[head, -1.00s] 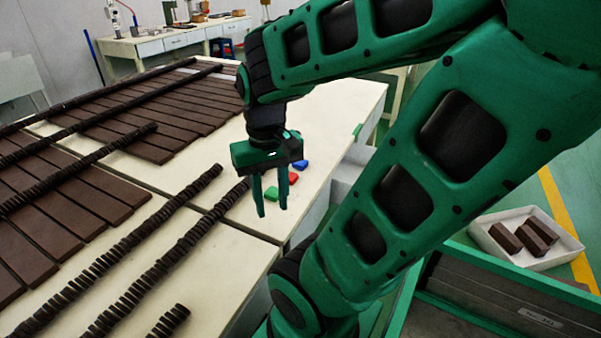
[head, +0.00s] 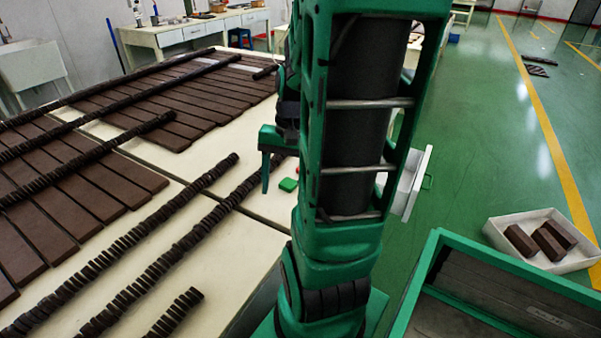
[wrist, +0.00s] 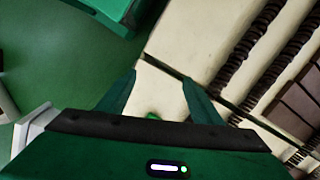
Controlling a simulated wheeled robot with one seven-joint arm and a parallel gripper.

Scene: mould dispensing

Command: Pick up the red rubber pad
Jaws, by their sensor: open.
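The green pad (head: 288,184) lies on the cream table, just right of my gripper's visible finger. My gripper (head: 267,165) hangs above the table, partly hidden behind my arm. In the wrist view my gripper (wrist: 158,78) has its two fingers spread apart with nothing held between them. A small green patch (wrist: 152,115), likely the green pad, shows between them near the gripper body.
Rows of dark brown bars (head: 75,170) and stacked discs (head: 150,250) cover much of the table (head: 215,265). A white tray (head: 500,236) with brown blocks stands at right.

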